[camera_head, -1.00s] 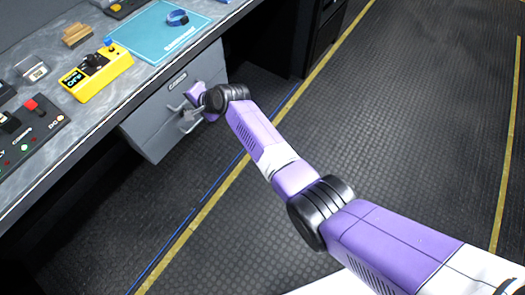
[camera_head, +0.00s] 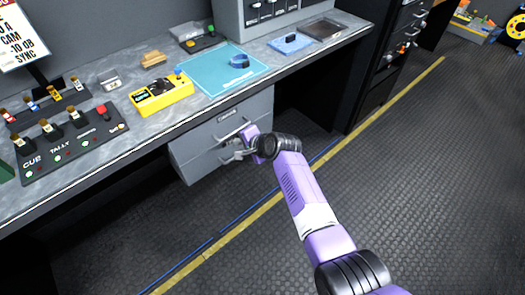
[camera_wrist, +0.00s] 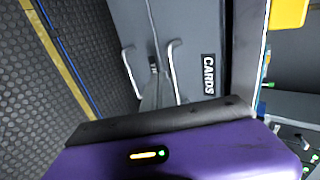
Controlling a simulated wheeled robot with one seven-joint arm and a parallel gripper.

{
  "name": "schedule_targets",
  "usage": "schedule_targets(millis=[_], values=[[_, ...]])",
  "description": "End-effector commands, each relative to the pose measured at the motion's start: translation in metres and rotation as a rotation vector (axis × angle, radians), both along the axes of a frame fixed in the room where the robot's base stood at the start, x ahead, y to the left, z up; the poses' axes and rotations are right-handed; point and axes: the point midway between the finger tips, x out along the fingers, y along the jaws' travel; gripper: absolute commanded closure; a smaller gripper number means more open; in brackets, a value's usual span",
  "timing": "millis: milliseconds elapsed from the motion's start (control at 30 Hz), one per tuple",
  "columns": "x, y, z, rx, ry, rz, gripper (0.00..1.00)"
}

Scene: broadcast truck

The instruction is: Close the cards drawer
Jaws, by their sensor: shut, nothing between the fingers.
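The grey drawer unit (camera_head: 200,154) is under the desk at the left. In the wrist view the CARDS label (camera_wrist: 209,75) is on the front of the cards drawer (camera_wrist: 198,30), which is the upper drawer. Its bar handle (camera_wrist: 171,62) stands beside the lower drawer's handle (camera_wrist: 130,72). My gripper (camera_head: 234,155) is shut and empty at the drawer fronts. In the wrist view its fingertips (camera_wrist: 154,66) point between the two handles, close to the seam. I cannot tell whether they touch the front or how far the drawer stands out.
The desktop above holds a yellow device (camera_head: 161,97), a blue mat (camera_head: 215,72) and a switch panel (camera_head: 72,145). Another drawer cabinet (camera_head: 385,70) stands at the right. The dark floor (camera_head: 430,180) to the right is clear, with yellow and blue lines.

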Motion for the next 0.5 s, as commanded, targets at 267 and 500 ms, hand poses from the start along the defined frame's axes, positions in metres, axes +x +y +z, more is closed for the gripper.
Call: schedule_targets(millis=[267,500], values=[[-0.021,-0.016,0.022,0.0,-0.001,-0.001,1.0],[-0.044,-0.033,0.044,0.001,-0.001,-0.001,1.0]])
